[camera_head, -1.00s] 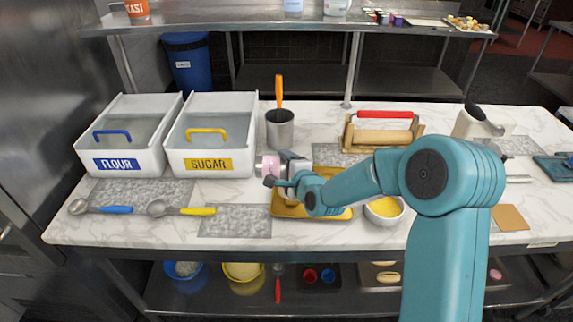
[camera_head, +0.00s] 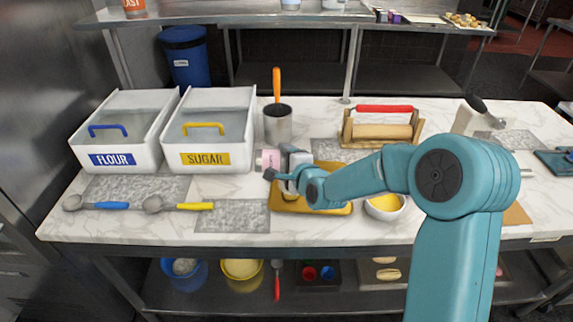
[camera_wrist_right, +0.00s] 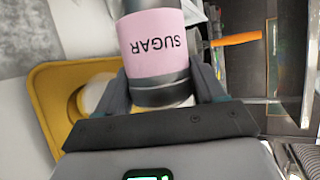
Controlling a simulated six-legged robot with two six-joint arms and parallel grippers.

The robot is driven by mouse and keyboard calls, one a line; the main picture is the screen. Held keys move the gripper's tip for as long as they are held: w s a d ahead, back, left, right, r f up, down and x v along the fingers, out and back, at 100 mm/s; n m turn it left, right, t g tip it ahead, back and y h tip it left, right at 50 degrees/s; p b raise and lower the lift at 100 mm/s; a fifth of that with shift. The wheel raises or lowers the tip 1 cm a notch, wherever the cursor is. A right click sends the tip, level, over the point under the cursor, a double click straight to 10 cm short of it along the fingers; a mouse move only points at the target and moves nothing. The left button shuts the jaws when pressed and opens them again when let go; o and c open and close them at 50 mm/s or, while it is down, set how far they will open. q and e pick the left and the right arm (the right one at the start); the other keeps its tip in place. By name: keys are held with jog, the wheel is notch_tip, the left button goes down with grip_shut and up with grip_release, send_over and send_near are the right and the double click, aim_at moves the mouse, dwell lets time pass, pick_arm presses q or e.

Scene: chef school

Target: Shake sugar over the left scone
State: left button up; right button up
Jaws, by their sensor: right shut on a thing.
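The sugar shaker has a pink label reading SUGAR and shows in the head view (camera_head: 267,160) and the right wrist view (camera_wrist_right: 153,45). My right gripper (camera_head: 280,168) is shut on it, holding it above the left end of the yellow tray (camera_head: 335,209). The label reads upside down in the wrist view, where the gripper (camera_wrist_right: 165,95) closes around the shaker's dark lower band. A pale round scone (camera_wrist_right: 95,93) shows on the tray, partly hidden by a finger. The rest of the tray is mostly hidden by my right arm. My left gripper is out of view.
White FLOUR (camera_head: 112,140) and SUGAR (camera_head: 206,139) bins stand at the left. A grey utensil pot (camera_head: 278,125) stands behind the shaker. A bowl (camera_head: 385,208) with yellow contents sits right of the tray. Two scoops (camera_head: 105,206) (camera_head: 160,205) lie at the front left.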

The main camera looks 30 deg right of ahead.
jog(key=shift+w+a, duration=0.4)
jog(key=shift+w, duration=0.05)
jog(key=shift+s+d+f+b, duration=0.1)
jog(key=shift+s+d+b, duration=0.75)
jog(key=shift+b, duration=0.3)
jog(key=shift+s+r+p, duration=0.1)
jog(key=shift+r+p, duration=0.3)
jog(key=shift+p, duration=0.1)
jog(key=shift+r+n+g+p, duration=0.15)
jog(key=shift+n+g+p, duration=0.15)
jog(key=shift+p, duration=0.4)
jog(key=shift+r+n+h+p, duration=0.2)
jog(key=shift+n+h+p, duration=0.15)
jog(key=shift+p, duration=0.6)
jog(key=shift+r+g+h+p, duration=0.15)
jog(key=shift+g+h+p, duration=0.2)
jog(key=shift+p, duration=0.6)
jog(key=r+n+g+h+p, duration=0.1)
jog(key=n+p, duration=0.1)
jog(key=p, duration=0.5)
jog(key=shift+r+g, duration=0.25)
jog(key=shift+r+n+h, duration=0.1)
jog(key=shift+n+h, duration=0.2)
jog(key=shift+n, duration=0.05)
jog(key=shift+d+r+n+g+h, duration=0.15)
jog(key=shift+r+n+g+h, duration=0.15)
jog(key=shift+n+h, duration=0.15)
